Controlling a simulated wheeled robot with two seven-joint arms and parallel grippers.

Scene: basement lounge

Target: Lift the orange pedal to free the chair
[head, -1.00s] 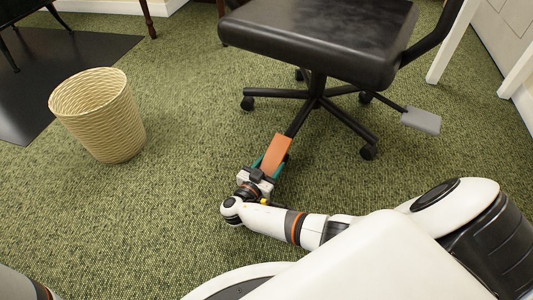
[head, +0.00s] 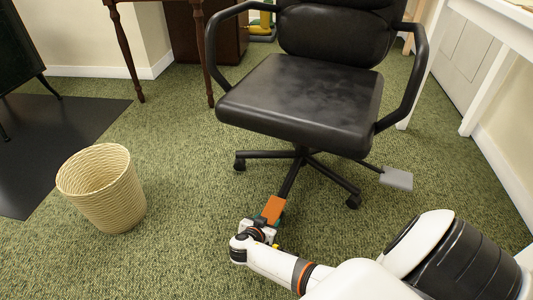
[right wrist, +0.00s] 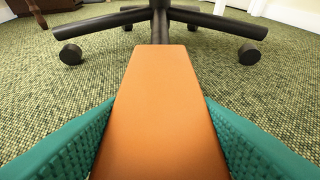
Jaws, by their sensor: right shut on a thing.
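The black office chair (head: 303,100) stands upright on the green carpet, on a wheeled star base. The orange pedal (head: 274,209) sticks out toward me from the base, low over the carpet. My right gripper (head: 266,222) is shut on the pedal. In the right wrist view the orange pedal (right wrist: 165,110) fills the middle, with a teal finger pad against each side and the chair's base and casters (right wrist: 160,25) behind it. A grey pedal (head: 397,179) sticks out to the right of the chair. My left gripper is not in view.
A cream woven basket (head: 103,188) stands on the carpet at left, near a dark mat (head: 60,145). A white table leg (head: 492,80) and wall are at right. A wooden table leg (head: 122,50) is behind. Open carpet lies between basket and chair.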

